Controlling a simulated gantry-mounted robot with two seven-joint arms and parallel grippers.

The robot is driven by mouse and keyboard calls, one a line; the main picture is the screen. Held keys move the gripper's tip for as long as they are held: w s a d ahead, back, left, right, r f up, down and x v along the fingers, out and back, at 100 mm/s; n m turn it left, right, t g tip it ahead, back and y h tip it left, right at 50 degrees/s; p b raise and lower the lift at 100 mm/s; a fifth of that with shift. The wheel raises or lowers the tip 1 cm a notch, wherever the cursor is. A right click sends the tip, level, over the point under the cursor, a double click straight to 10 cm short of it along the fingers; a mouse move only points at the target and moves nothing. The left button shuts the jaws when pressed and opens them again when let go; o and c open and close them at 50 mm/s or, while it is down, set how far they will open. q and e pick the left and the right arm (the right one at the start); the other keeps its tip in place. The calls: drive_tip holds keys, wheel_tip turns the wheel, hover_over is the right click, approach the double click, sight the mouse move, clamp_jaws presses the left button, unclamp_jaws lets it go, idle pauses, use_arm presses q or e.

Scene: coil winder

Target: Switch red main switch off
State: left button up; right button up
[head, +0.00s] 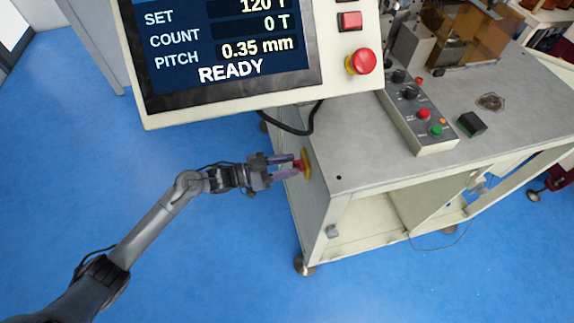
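The red main switch (301,165) sits on a yellow plate (307,164) on the left side panel of the machine's table. My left gripper (298,166) reaches it from the left, with its two purple-grey fingers on either side of the red handle. The fingers look apart, with the red handle between them; whether they touch it is too small to tell. The switch's exact angle is partly hidden by the fingers. My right gripper is not in view.
A control panel with a lit screen (235,45) reading READY hangs above, with a red emergency button (363,61). A black cable (300,130) loops below it. A button box (420,120) and a black block (472,123) are on the tabletop (365,160). Blue floor is clear at left.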

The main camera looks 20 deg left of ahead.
use_arm(q)
drive_tip(key=shift+w+d, duration=0.1)
clamp_jaws()
idle(0.3)
